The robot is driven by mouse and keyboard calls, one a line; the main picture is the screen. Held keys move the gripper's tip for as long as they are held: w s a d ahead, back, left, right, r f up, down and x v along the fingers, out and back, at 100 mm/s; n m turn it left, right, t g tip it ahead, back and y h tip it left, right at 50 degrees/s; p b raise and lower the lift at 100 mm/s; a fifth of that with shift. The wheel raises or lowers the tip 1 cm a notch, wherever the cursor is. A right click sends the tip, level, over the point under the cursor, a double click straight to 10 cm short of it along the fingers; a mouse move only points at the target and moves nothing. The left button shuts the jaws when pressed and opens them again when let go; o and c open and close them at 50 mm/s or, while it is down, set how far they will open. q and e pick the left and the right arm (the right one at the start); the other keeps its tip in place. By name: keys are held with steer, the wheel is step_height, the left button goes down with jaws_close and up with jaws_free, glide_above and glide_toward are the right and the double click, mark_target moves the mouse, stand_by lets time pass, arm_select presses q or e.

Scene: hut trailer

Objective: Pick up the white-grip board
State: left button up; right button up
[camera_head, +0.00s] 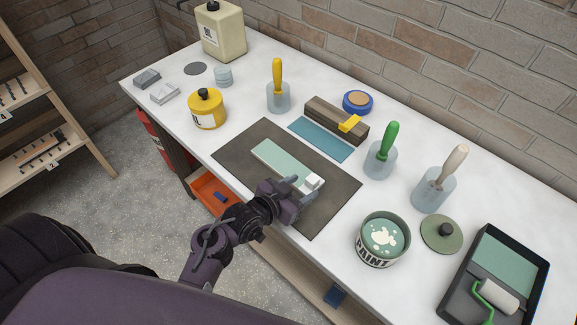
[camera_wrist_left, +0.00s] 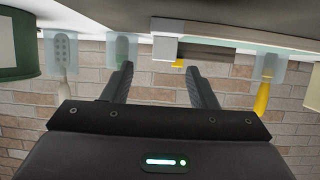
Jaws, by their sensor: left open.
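The white-grip board is a pale green strip (camera_head: 280,160) lying flat on a dark brown mat (camera_head: 245,145), with a small white block as its grip (camera_head: 314,181) at the near right end. My left gripper (camera_head: 299,189) is open just in front of this end, its fingers pointing toward the white grip. In the left wrist view, which looks upside down, the white grip (camera_wrist_left: 164,48) is beyond the gap between the two spread fingers (camera_wrist_left: 160,70). I see nothing held between the fingers. My right gripper is out of view.
Behind the board are a blue sheet (camera_head: 321,139) and a brown block (camera_head: 335,118) with a yellow part. A paint can (camera_head: 383,240) stands to the right. Jars with a green handle (camera_head: 390,140) and pale handle (camera_head: 450,165) stand behind. A roller tray (camera_head: 500,280) is far right.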

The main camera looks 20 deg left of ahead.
mark_target(312, 178)
arm_select(q)
steer(key=shift+x, duration=0.8)
steer(key=p+x, duration=0.2)
steer(key=x, duration=0.2)
steer(key=shift+w+a+r, duration=0.1)
steer(key=shift+a+r, duration=0.1)
steer(key=shift+w+d+f, duration=0.2)
steer(key=shift+w+f, duration=0.2)
steer(key=shift+w, duration=0.15)
steer(key=shift+s, duration=0.1)
steer(key=shift+c, duration=0.4)
steer(key=c, duration=1)
steer(key=shift+c, duration=0.3)
steer(key=shift+r, duration=0.2)
